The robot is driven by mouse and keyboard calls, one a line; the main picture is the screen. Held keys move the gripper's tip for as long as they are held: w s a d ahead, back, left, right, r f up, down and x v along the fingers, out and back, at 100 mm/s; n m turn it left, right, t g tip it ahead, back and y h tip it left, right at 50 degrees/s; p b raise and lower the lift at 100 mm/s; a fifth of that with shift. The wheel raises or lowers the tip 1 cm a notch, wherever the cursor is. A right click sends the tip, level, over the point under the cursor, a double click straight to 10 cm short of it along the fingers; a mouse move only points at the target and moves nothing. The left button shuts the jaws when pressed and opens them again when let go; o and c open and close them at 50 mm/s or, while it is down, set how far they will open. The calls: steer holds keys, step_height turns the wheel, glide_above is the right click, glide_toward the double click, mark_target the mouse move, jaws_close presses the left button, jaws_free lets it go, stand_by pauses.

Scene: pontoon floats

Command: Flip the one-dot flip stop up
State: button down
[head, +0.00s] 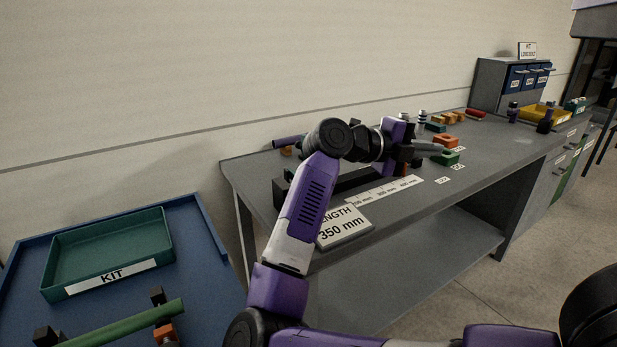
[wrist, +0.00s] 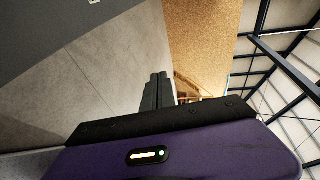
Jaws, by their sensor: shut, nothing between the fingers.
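My gripper (head: 426,147) is over the grey workbench (head: 480,162), beyond the measuring scale. Its dark fingers are together and empty; they also show in the wrist view (wrist: 157,92). No flip stop with one dot can be made out in either view. My arm hides part of the dark rail (head: 345,183) behind the white scale strip (head: 387,191), where a stop might sit hidden. A small orange piece (head: 404,170) shows just below my gripper. The wrist view shows floor, wall and roof beams, and no stop.
A "LENGTH 350 mm" sign (head: 343,226) stands at the bench's near end. Green (head: 446,158) and orange (head: 446,142) blocks lie near my fingers. A blue table with a green KIT tray (head: 107,250) is at left. Drawers (head: 516,80) stand at the far end.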

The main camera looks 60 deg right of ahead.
steer(key=w+f+t+y+b, duration=0.1)
steer(key=w+f+t+y, duration=0.4)
steer(key=w+f+t, duration=0.4)
steer(key=w+a+r+n+t+y, duration=0.1)
steer(key=w+a+r+t, duration=0.1)
steer(key=w, duration=0.6)
steer(key=w+a+r+n+t+y+b, duration=0.1)
steer(key=w+r+t, duration=0.3)
steer(key=w, duration=0.4)
steer(key=shift+a+n+t+y, duration=0.3)
steer(key=shift+a+n+y, duration=0.2)
steer(key=shift+n+y, duration=0.15)
steer(key=shift+w, duration=0.1)
steer(key=x, duration=1)
steer(key=shift+r, duration=0.1)
